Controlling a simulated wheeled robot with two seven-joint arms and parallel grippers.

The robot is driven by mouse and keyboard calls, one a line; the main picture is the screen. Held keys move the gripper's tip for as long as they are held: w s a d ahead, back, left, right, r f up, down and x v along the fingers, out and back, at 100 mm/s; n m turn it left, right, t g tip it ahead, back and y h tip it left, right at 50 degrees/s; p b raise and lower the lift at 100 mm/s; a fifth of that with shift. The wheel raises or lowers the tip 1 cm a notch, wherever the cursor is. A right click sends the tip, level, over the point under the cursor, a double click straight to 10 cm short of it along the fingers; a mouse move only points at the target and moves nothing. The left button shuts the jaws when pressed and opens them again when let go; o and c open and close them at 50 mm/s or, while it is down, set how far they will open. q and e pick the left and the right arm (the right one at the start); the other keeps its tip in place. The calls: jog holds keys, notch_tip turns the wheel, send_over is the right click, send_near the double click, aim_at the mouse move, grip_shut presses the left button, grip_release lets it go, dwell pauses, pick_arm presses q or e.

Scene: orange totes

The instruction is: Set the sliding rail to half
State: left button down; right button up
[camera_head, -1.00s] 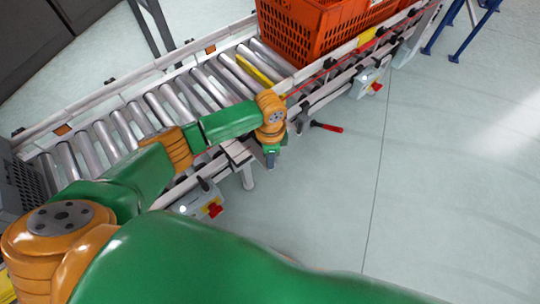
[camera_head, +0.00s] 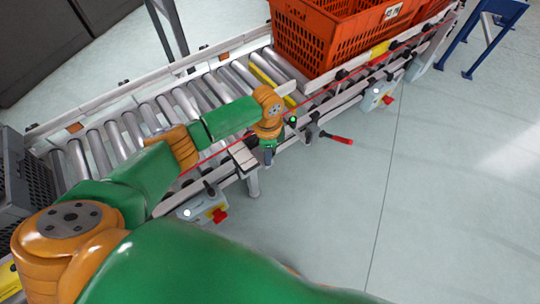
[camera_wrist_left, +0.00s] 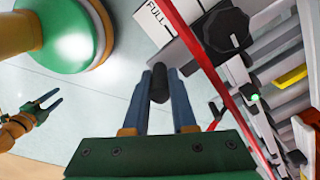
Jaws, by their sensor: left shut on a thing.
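In the head view my left gripper (camera_head: 268,155) points down at the near side of the conveyor, by a pale plate (camera_head: 242,156) on its edge. In the left wrist view the left gripper (camera_wrist_left: 160,75) is shut on a short dark handle (camera_wrist_left: 159,88). A white plate marked FULL (camera_wrist_left: 160,18) lies just beyond, with a black knob (camera_wrist_left: 226,30) to its right. No half mark is readable. My right gripper (camera_wrist_left: 42,105) shows at the left of the wrist view with its fingers apart and empty.
The roller conveyor (camera_head: 108,142) runs diagonally, with an orange tote (camera_head: 320,45) at its far end. A red line (camera_head: 335,88) runs along its near side. A red-handled lever (camera_head: 338,138) and control boxes (camera_head: 204,208) stick out.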

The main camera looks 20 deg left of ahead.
pick_arm(q)
jog(key=c, duration=0.7)
grip_release()
jog(key=shift+c, duration=0.2)
jog(key=shift+r, duration=0.1)
notch_tip(320, 180, up, 7)
jog(key=shift+p, duration=1)
jog(key=shift+s, duration=0.1)
